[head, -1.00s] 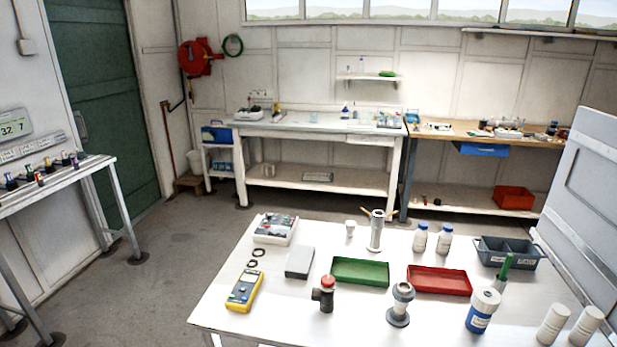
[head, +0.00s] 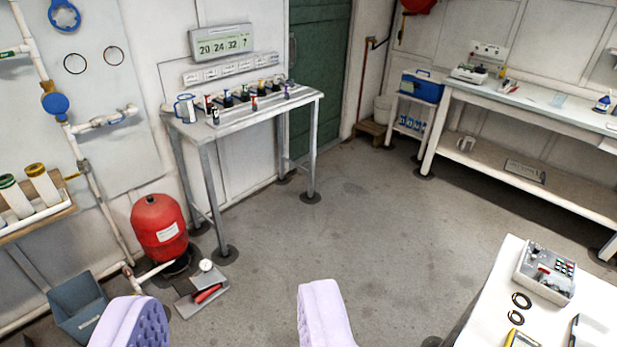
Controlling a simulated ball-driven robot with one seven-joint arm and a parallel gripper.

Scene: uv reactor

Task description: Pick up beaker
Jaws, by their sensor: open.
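My gripper (head: 228,318) shows at the bottom of the head view as two lilac pads set wide apart. It is open, with only floor visible between the pads. No vessel is clear enough to name as the beaker. A pale jug-like vessel with a blue handle (head: 186,108) stands at the left end of a small metal table (head: 225,126), far beyond the gripper.
Grey floor (head: 330,240) lies open in the middle. A white table (head: 490,290) with an instrument box (head: 546,274) is at lower right. A white bench (head: 520,105) stands behind.

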